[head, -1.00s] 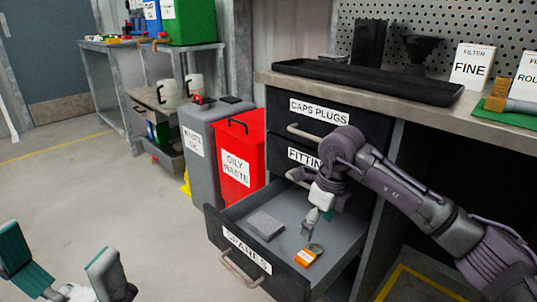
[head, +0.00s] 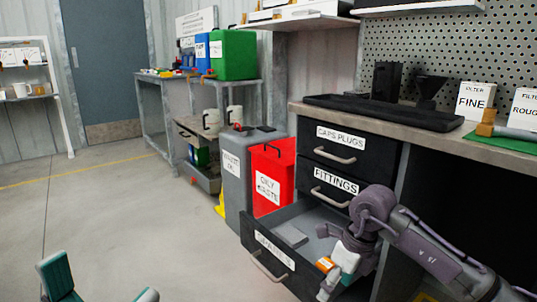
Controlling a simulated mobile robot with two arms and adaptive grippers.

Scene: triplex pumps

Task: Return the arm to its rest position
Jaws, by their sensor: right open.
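My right arm comes in from the right, and its purple wrist hangs over the right side of the open SPARES drawer (head: 274,250). My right gripper (head: 336,274) points down there, open, its pale fingers partly covering the drawer's front right part. An orange-tagged item (head: 325,264) lies in the drawer beside the fingers; I see nothing held, though the fingertips are partly cut off by the view. My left gripper (head: 102,285) is at the bottom left edge, over the floor, its teal and grey fingers wide apart and empty.
A flat grey block (head: 291,236) lies in the drawer. The CAPS PLUGS (head: 340,143) and FITTINGS (head: 334,182) drawers are shut above it. A red OILY WASTE bin (head: 272,178) and a grey bin (head: 236,180) stand left. Floor at left is clear.

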